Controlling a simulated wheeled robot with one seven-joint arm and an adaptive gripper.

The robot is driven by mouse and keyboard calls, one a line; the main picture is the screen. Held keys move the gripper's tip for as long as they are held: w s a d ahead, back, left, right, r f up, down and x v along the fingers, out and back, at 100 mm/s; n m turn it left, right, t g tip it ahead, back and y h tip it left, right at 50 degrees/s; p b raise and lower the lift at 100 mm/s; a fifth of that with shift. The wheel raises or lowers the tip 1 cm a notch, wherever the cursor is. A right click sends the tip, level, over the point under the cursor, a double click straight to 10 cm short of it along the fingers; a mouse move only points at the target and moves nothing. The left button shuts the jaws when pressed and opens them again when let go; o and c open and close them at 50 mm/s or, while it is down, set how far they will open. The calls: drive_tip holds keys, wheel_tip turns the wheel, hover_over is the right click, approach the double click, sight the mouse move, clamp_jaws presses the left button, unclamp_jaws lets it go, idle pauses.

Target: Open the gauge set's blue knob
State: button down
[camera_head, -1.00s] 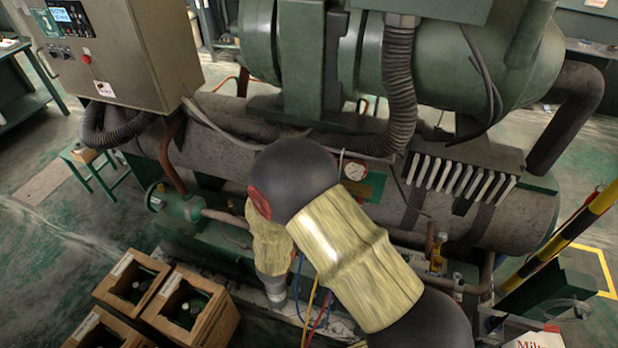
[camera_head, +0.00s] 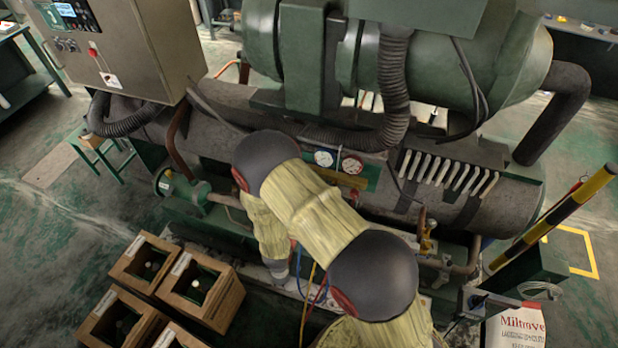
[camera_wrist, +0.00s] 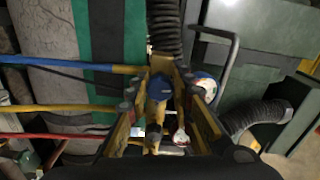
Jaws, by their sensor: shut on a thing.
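In the wrist view, the gauge set's blue knob (camera_wrist: 161,90) is between the two fingers of my gripper (camera_wrist: 160,88), which is shut on it. Below the knob is a yellow, brass-like body, partly hidden by the fingers. A round white gauge (camera_wrist: 206,87) sits just right of the fingers. In the head view, two gauges show above my arm, one blue-rimmed (camera_head: 323,158) and one red-rimmed (camera_head: 351,166). My arm hides the knob and my gripper in that view.
Blue (camera_wrist: 65,65), yellow (camera_wrist: 55,107) and red (camera_wrist: 50,136) hoses run left from the gauge set. A ribbed black hose (camera_head: 393,85) hangs from the green machine. A yellow-black post (camera_head: 560,212) stands at right.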

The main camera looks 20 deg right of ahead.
drive_tip(key=shift+n, duration=0.4)
drive_tip(key=c, duration=1.7)
unclamp_jaws()
drive_tip(key=shift+o, duration=0.8)
drive_tip(key=shift+a, duration=0.1)
drive_tip(key=v, duration=1.1)
drive_tip(key=shift+s+a, duration=0.2)
drive_tip(key=shift+s, duration=0.15)
drive_tip(key=shift+f, duration=0.1)
